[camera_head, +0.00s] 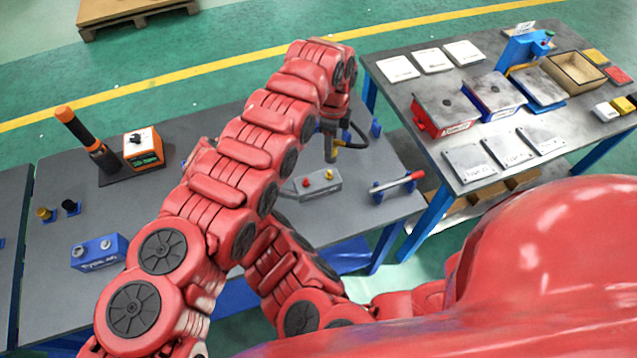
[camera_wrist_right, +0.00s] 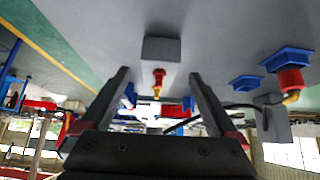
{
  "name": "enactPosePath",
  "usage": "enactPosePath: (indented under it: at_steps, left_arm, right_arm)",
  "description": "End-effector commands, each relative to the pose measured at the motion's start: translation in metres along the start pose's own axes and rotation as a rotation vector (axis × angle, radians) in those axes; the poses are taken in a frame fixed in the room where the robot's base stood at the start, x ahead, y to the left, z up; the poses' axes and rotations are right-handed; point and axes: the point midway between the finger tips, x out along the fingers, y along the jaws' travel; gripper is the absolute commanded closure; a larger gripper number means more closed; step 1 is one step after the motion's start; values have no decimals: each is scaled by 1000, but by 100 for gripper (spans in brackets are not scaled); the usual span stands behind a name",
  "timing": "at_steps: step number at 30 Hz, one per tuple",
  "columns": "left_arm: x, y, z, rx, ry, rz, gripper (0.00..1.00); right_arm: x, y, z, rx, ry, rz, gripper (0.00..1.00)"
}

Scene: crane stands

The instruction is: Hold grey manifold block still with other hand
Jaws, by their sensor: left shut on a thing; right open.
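The grey manifold block (camera_head: 318,186) lies on the dark table in the head view, with a red and a yellow fitting on top. In the right wrist view the block (camera_wrist_right: 162,50) shows just past my fingertips, roughly centred between them. My right gripper (camera_wrist_right: 159,74) is open, with nothing clearly between its fingers. The left arm hides the right gripper in the head view. My left gripper (camera_head: 336,117) is above and behind the block, shut on a grey hose fitting (camera_head: 330,146) with a brass part and black hose. Its fingertips are hard to make out.
A blue holder with a red-and-white handle (camera_head: 398,185) stands right of the block. An orange-faced box (camera_head: 143,148), an orange-and-black tool (camera_head: 88,138) and a blue block (camera_head: 99,251) stand on the left. A second table (camera_head: 408,82) with trays and boxes is at right.

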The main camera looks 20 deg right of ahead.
Motion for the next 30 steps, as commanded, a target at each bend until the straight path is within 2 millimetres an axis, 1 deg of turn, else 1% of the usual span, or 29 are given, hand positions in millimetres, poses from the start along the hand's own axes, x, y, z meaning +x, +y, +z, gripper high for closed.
enactPosePath:
  at_steps: [9,12,16,23,24,29,30]
  left_arm:
    - [0,0,0,0,0,-1,100]
    - [0,0,0,0,0,0,100]
    - [0,0,0,0,0,-1,100]
    - [0,0,0,0,0,-1,100]
    - [0,0,0,0,0,-1,100]
    - [0,0,0,0,0,-1,100]
    - [0,0,0,0,0,-1,100]
  right_arm:
    - [48,0,0,-2,0,-1,5]
    - [59,-1,0,-2,-2,-2,5]
    - [68,-1,0,-1,-1,-2,5]
    - [69,-1,1,-1,-2,-3,5]
    - [68,-1,0,-1,-2,-3,7]
    - [68,-1,0,-2,-2,-3,36]
    - [68,-1,1,-2,-2,-3,43]
